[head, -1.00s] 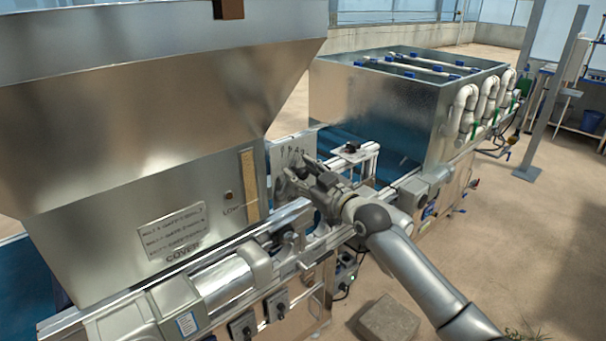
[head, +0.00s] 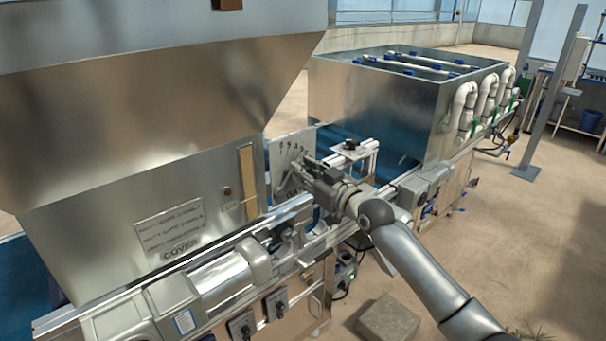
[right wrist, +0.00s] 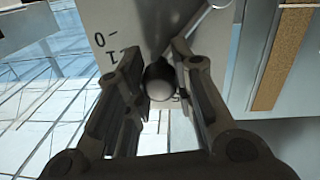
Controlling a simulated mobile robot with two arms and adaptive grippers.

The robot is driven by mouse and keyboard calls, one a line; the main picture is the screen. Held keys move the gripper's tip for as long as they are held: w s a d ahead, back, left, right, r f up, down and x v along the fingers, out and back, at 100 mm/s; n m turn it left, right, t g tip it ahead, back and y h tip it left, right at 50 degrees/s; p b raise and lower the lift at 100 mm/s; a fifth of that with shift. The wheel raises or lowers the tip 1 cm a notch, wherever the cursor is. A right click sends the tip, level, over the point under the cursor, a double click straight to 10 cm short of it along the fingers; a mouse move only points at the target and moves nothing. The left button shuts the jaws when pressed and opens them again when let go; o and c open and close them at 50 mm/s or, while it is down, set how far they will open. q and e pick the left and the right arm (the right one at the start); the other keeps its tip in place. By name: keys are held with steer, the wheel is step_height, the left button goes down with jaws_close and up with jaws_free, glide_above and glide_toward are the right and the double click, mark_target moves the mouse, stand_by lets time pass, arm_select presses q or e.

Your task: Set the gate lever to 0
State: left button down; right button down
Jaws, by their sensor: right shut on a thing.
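The gate scale plate (head: 283,151) is a pale metal panel with dark marks on the side of the large hopper. It shows in the right wrist view (right wrist: 125,14), where a 0 and a 1 can be read at its left. The gate lever is a metal rod (right wrist: 207,17) ending in a dark round knob (right wrist: 158,82). My right gripper (head: 287,184) is at the plate. In the right wrist view its fingers (right wrist: 158,85) are shut on the knob, one on each side. The knob sits away from the 0; the mark under it is hidden. My left gripper is not in view.
The hopper (head: 130,110) with a cover label stands close at the left. A rail (head: 240,232) and motor housing (head: 220,275) lie below the gripper. A metal bin (head: 375,105) with white pipes stands behind. The floor at right is open.

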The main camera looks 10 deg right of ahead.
steer(key=shift+w+d+f+m+b, duration=0.25)
steer(key=shift+f+m+b, duration=0.35)
steer(key=shift+m, duration=0.45)
steer(key=shift+w+d+f+m+b, duration=0.2)
steer(key=shift+d+f+m+b, duration=0.35)
steer(key=shift+m, duration=0.55)
steer(key=shift+w+d+f+m+b, duration=0.2)
steer(key=shift+f+m+b, duration=0.35)
steer(key=shift+f+m, duration=0.4)
steer(key=shift+r, duration=0.1)
steer(key=c, duration=1.2)
jaws_free()
steer(key=shift+o, duration=0.2)
steer(key=v, duration=1.2)
steer(key=shift+r, duration=0.2)
steer(key=shift+d, duration=0.1)
